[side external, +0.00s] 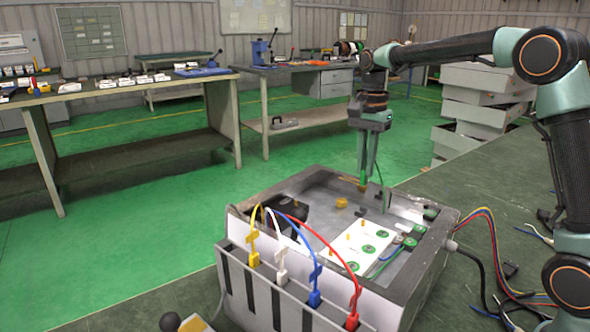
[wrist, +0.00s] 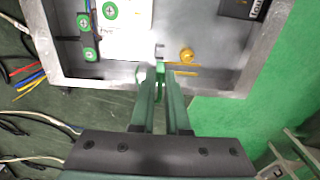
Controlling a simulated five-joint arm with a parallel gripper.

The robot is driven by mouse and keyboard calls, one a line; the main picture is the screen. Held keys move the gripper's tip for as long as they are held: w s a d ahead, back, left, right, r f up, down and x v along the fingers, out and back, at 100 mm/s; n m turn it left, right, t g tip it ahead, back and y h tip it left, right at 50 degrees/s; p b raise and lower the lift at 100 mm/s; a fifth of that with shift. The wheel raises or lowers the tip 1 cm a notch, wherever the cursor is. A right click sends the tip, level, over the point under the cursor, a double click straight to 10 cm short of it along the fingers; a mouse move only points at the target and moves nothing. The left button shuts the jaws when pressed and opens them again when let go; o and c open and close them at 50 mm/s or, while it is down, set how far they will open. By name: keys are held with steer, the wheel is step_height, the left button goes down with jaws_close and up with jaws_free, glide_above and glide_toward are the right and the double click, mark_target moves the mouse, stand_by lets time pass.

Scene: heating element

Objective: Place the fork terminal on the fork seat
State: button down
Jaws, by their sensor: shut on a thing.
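My gripper (side external: 365,178) points down over the open metal box, its fingers closed together. At its fingertips is the fork terminal (side external: 362,187), small and brass-coloured, with a green lead running up between the fingers. In the wrist view my gripper (wrist: 162,72) shows the fork terminal's yellow prongs (wrist: 184,74) reaching right from the fingertips. A round brass post (wrist: 187,56), which looks like the fork seat, stands just beyond the prongs. It also shows in the side view (side external: 341,203), left of and below the fork terminal. The prongs look apart from the post; their height above it is unclear.
The box's raised grey rim (side external: 314,169) surrounds the work. Inside are a white plate (side external: 350,252) with green round terminals and a dark block (wrist: 240,9). Yellow, white, blue and red leads (side external: 283,222) arch over the front wall. Loose cables lie right of the box.

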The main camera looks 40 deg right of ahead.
mark_target(363, 185)
steer(key=shift+f, duration=3.8)
steer(key=shift+f, duration=0.15)
steer(key=c, duration=0.9)
jaws_free()
